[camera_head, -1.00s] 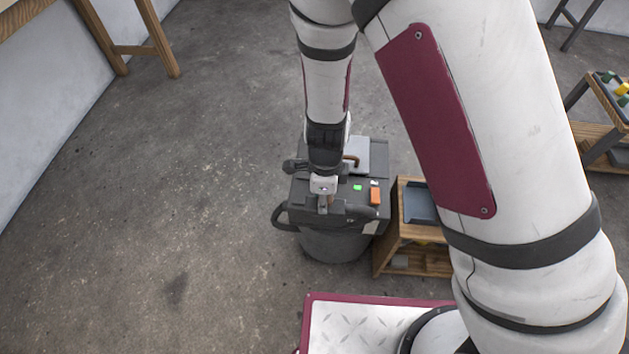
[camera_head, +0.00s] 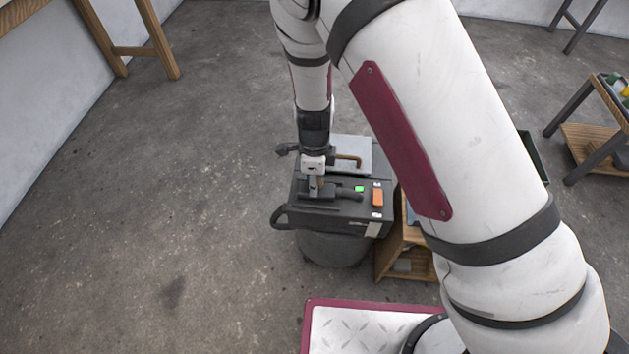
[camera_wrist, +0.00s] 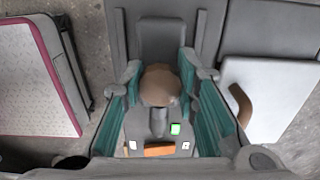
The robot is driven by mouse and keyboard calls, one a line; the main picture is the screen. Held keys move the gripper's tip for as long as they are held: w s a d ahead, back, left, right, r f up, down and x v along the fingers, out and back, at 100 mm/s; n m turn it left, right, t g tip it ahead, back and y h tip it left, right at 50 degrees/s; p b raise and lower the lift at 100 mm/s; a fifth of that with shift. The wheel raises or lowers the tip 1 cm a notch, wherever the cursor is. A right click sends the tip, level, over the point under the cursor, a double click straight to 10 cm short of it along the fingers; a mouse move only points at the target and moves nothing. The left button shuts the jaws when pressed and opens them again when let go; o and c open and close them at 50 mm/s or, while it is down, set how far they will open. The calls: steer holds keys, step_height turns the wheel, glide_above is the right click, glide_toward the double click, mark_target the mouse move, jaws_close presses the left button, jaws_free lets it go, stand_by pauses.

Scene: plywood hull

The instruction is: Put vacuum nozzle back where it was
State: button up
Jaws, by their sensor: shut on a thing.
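The vacuum (camera_head: 345,215) is a dark grey box on a round drum, with a green light and an orange switch on its top. My gripper (camera_head: 314,182) points down over the left part of that top. It is shut on the vacuum nozzle (camera_head: 343,194), a dark grey piece with a tan-brown part between the fingers. In the wrist view, the nozzle (camera_wrist: 160,85) sits between the teal finger pads of my gripper (camera_wrist: 160,97). The nozzle is low over the vacuum's top; I cannot tell whether it touches. My gripper hides part of it.
A light grey plate with a brown handle (camera_head: 348,160) lies at the vacuum's back. A wooden shelf unit (camera_head: 408,262) stands close on the right, partly behind my arm. A wooden trestle (camera_head: 150,50) stands far left. The floor (camera_head: 150,210) left of the vacuum is clear.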

steer(key=shift+f, duration=0.1)
steer(key=o, duration=1.1)
step_height(320, 180, up, 12)
steer(key=p, duration=0.3)
steer(key=shift+p, duration=0.4)
steer(key=shift+r, duration=0.25)
